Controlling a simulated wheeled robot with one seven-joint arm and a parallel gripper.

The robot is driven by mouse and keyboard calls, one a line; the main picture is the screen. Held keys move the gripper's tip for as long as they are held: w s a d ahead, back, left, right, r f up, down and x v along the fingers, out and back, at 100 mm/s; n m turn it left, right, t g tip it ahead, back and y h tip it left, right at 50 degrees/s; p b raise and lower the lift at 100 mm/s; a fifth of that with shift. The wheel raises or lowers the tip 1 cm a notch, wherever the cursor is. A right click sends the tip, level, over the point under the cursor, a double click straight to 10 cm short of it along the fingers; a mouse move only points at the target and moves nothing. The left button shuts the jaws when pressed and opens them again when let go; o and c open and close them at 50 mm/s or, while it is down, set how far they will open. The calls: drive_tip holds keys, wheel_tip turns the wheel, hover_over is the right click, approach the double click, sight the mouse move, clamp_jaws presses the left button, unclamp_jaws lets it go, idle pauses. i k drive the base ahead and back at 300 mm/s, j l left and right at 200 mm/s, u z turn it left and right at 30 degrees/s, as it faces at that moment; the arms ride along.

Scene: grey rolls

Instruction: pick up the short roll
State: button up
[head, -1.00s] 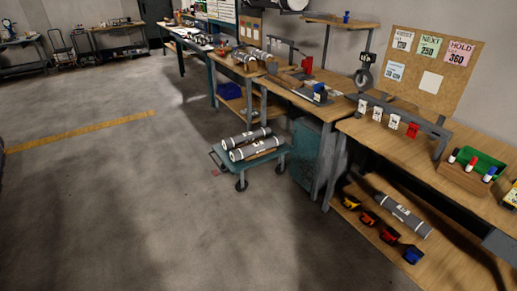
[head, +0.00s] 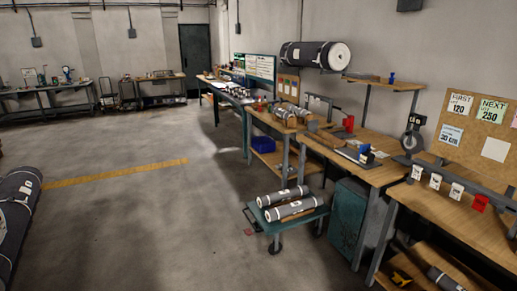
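Several grey rolls show in the head view, and I cannot tell for sure which one is the short roll. Two grey rolls with white labels, a rear one (head: 282,196) and a front one (head: 292,209), lie side by side on a low teal cart (head: 257,219). Another grey roll (head: 446,280) lies on the lower shelf at the bottom right, cut off by the frame edge. Another large dark roll (head: 14,215) is at the left edge. My gripper is not in view.
A yellow line (head: 115,174) crosses the floor. The concrete floor (head: 140,235) left of the cart is clear.

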sight(290, 209)
drive_tip(key=i, duration=2.2)
drive_tip(key=i+l, duration=0.1)
drive_tip(key=i, duration=2.15)
drive_tip(key=j+u, duration=0.05)
drive_tip(key=j, duration=0.05)
